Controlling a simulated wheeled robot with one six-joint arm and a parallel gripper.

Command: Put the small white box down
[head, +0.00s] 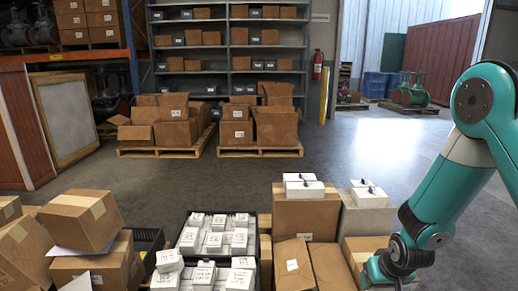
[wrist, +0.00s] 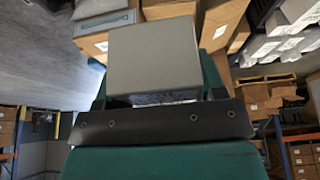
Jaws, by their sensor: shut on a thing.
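The small white box (wrist: 153,58) fills the upper middle of the wrist view, looking grey in the shade. My gripper (wrist: 154,88) is shut on it, with the dark gripper bar just below the box. In the head view my teal arm comes down at the right edge. The held box and the fingertips cannot be made out there. Other small white boxes, several of them, stand in a black crate (head: 181,231) at the bottom middle of the head view.
A large cardboard box (head: 305,218) bears white boxes (head: 304,188). A pale box (head: 367,220) beside it bears white boxes (head: 368,193). Stacked cartons (head: 82,218) stand at the left. Loaded pallets (head: 260,151) stand farther back, with open floor (head: 300,168) before them.

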